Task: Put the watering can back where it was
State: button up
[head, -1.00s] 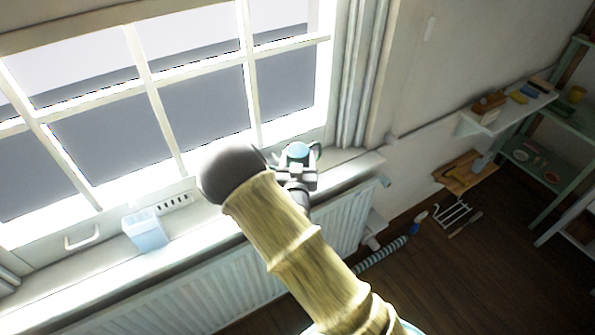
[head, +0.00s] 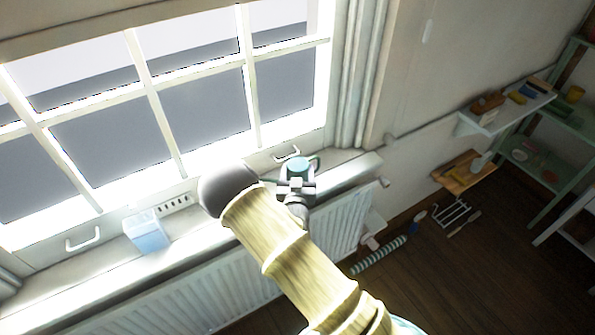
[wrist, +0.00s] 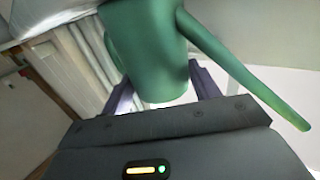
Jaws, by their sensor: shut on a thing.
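The green watering can (wrist: 150,45) fills the upper middle of the wrist view, its long spout (wrist: 250,80) slanting down to the right. My gripper (wrist: 165,95) is shut on the can, with a finger on each side of its body. In the head view the can shows as a small teal top (head: 298,166) above my gripper (head: 296,187), close to the right end of the windowsill (head: 345,168). Whether the can's base touches the sill is hidden by my arm and gripper.
A pale blue container (head: 147,232) stands on the sill to the left. The window (head: 200,110) is close behind, with a handle (head: 287,153) near the can. A radiator (head: 335,225) is below. A wall shelf (head: 505,112) with small objects is at right.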

jog(key=shift+f, duration=0.15)
jog(key=o, duration=1.3)
jog(key=shift+c, duration=0.2)
jog(key=shift+r, duration=0.25)
jog(key=shift+s+f, duration=0.2)
jog(key=shift+s, duration=0.1)
jog(key=s+b, duration=0.3)
jog(key=s, duration=0.8)
jog(key=shift+s+r+b, duration=0.15)
jog(key=shift+s+b, duration=0.15)
jog(key=shift+b, duration=0.1)
